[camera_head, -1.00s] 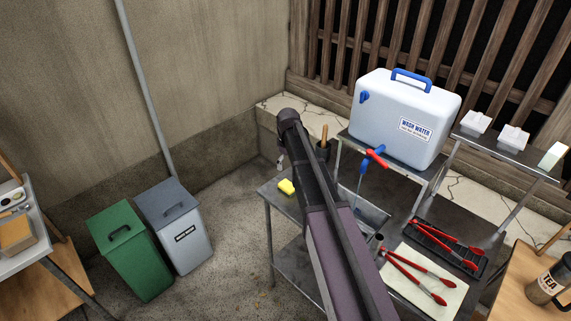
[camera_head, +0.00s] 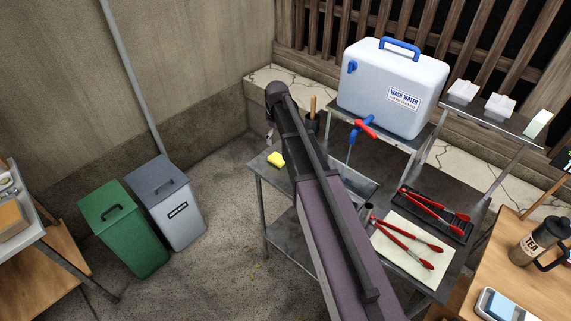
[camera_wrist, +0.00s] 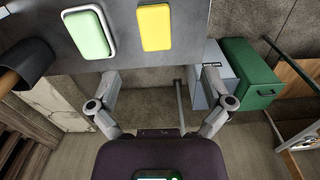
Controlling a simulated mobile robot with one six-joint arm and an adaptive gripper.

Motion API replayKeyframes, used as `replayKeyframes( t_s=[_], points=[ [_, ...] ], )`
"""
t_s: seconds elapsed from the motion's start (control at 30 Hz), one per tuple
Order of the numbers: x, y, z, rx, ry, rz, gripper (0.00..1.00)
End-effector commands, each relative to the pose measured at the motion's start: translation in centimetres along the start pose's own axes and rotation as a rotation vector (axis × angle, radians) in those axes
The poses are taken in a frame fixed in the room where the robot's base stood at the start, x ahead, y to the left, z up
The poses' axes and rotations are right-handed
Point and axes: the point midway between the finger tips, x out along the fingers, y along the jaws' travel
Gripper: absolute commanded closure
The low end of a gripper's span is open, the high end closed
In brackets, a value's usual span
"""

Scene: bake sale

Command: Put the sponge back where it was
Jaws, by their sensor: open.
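A yellow sponge (camera_head: 276,160) lies near the left edge of the grey metal wash table (camera_head: 268,179). In the wrist view, the sponge (camera_wrist: 156,27) is near the table edge, beside a pale green block with a white rim (camera_wrist: 90,33). I cannot tell what that block is; my arm hides its spot in the head view. My gripper (camera_wrist: 160,78) is open and empty, its two fingers spread wide just off the table edge, short of the sponge. In the head view my arm hides most of the gripper.
A wash water container (camera_head: 393,87) stands on a raised shelf at the back. Red tongs (camera_head: 408,243) lie on a pale board to the right. A dark pot with a wooden handle (camera_head: 312,118) is close to my arm. Green (camera_head: 124,230) and grey (camera_head: 167,197) bins stand on the floor at left.

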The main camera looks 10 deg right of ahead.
Motion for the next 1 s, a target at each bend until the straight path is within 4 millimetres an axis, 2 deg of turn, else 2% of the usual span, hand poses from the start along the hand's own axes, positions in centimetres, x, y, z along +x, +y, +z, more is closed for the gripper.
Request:
replayKeyframes(
  t_s=[0.03, 0.17, 0.4, 0.53, 0.7, 1.0],
  points=[
    [0.0, -1.0, 1.5, 0.022, 0.0, 0.0, 0.0],
    [0.0, -3.5, 5.2, 0.115, -0.001, 0.0, 0.0],
    [0.0, -9.2, 13.8, 0.35, -0.001, 0.001, 0.0],
    [0.0, -11.5, 17.4, 0.458, -0.001, 0.001, 0.0],
    [0.0, -12.9, 19.6, 0.537, -0.001, 0.001, 0.0],
    [0.0, -13.0, 19.7, 0.551, -0.001, 0.001, 0.0]
  ],
)
